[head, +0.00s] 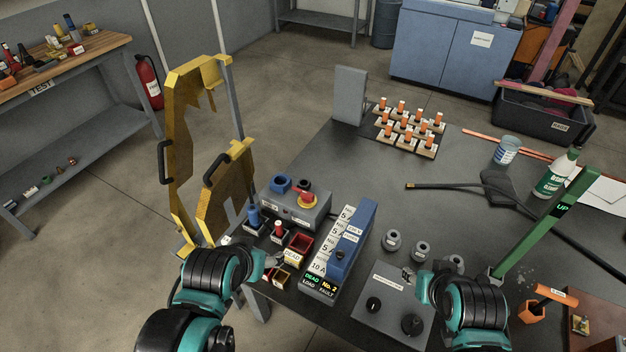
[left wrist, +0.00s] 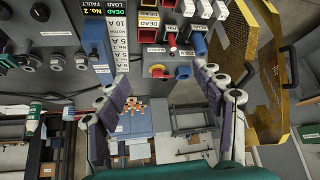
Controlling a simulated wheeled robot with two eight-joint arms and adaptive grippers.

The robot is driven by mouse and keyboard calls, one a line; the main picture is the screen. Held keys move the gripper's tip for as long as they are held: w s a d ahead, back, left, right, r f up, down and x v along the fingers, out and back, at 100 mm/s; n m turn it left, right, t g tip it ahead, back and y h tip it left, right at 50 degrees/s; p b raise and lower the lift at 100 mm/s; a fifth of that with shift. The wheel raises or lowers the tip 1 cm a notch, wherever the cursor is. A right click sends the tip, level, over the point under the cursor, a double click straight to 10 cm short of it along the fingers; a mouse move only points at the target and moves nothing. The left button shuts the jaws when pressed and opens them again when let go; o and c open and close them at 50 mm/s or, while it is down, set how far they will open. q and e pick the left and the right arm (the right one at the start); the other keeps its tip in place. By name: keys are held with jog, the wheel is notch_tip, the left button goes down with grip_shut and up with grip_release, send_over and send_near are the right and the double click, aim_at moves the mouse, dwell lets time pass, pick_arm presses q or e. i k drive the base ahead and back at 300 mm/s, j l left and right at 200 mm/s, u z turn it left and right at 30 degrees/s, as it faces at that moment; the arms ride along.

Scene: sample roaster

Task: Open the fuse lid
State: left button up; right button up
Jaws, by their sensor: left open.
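The fuse box (head: 320,287) stands on the dark bench, with a white strip of amp labels along its left side. Its long blue lid (head: 352,236), with labels on top, lies down along the right side and looks shut. In the left wrist view the box's label strip (left wrist: 119,38) and blue lid (left wrist: 97,42) appear upper left.
A grey box with a red button (head: 305,199) and small bins (head: 299,244) stand left of the fuse box. A yellow guard (head: 190,130) rises at the bench's left edge. A grey knob box (head: 392,305) and a green upright lever (head: 545,222) are to the right.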

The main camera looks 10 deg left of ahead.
aim_at(338, 264)
jog(key=k, duration=0.85)
jog(key=j+z, duration=0.05)
jog(key=j, duration=0.05)
